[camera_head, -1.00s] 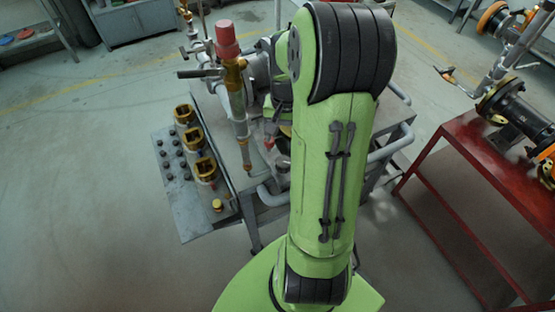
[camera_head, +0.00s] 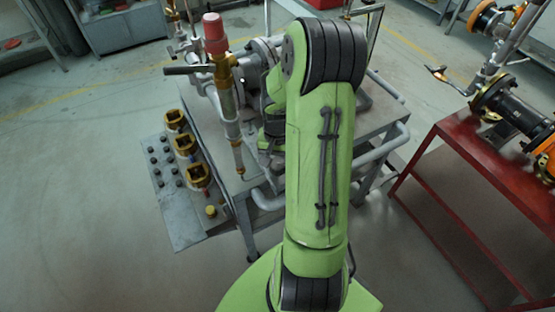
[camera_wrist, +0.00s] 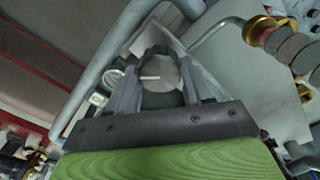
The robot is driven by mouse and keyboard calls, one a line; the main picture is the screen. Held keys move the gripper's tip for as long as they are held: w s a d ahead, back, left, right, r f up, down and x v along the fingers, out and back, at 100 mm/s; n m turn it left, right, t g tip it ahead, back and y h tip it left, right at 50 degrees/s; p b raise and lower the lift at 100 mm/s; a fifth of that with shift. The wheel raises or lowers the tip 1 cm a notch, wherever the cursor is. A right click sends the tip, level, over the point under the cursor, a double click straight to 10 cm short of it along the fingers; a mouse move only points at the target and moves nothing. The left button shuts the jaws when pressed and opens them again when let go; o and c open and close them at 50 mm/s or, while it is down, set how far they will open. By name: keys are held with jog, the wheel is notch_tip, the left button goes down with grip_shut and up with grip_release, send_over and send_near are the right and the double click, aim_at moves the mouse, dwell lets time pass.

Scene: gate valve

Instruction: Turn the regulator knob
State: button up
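The regulator knob (camera_wrist: 160,75) is a dark grey, lobed round knob with a white pointer line, seen nearly face-on in the wrist view. My gripper (camera_wrist: 161,80) has its two grey fingers spread, one on each side of the knob. I cannot tell whether either finger touches it. The knob is hidden behind my green arm in the head view, as are the fingertips.
A grey workbench (camera_head: 368,128) with tubular rails carries a brass valve pipe with a red cap (camera_head: 214,34) left of my arm. Brass fittings (camera_head: 185,144) stand on its side plate. A red table (camera_head: 440,170) with piping stands at right.

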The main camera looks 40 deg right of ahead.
aim_at(278, 163)
jog(key=c, duration=0.4)
jog(key=shift+n, duration=1)
jog(key=shift+c, duration=0.2)
jog(key=o, duration=1)
jog(key=shift+o, duration=0.2)
notch_tip(278, 163, up, 16)
jog(key=p, duration=0.4)
jog(key=shift+f, duration=0.2)
